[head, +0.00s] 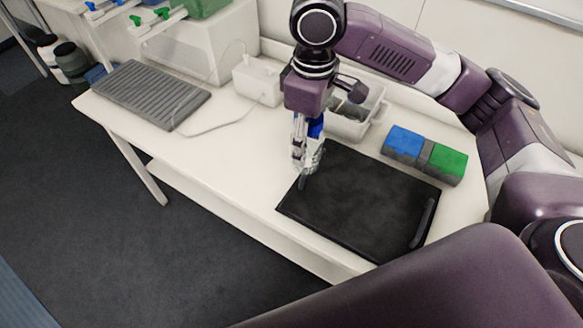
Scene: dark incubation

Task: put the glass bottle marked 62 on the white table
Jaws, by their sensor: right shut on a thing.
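My right gripper (305,168) points down over the back left corner of the black tray (350,196). It is shut on a small clear bottle with a blue cap (315,128), mostly hidden by the fingers. No number can be read on it. I cannot tell whether the bottle touches the tray or hangs just above it. The white table (228,167) runs under the tray and is bare to the left of it. My left gripper is not in view.
A grey ridged plate (150,92) lies at the table's left end. A white box (257,80) with a cable and a white bin (352,122) stand at the back. Blue and green racks (405,141) sit behind the tray. The table's front left is clear.

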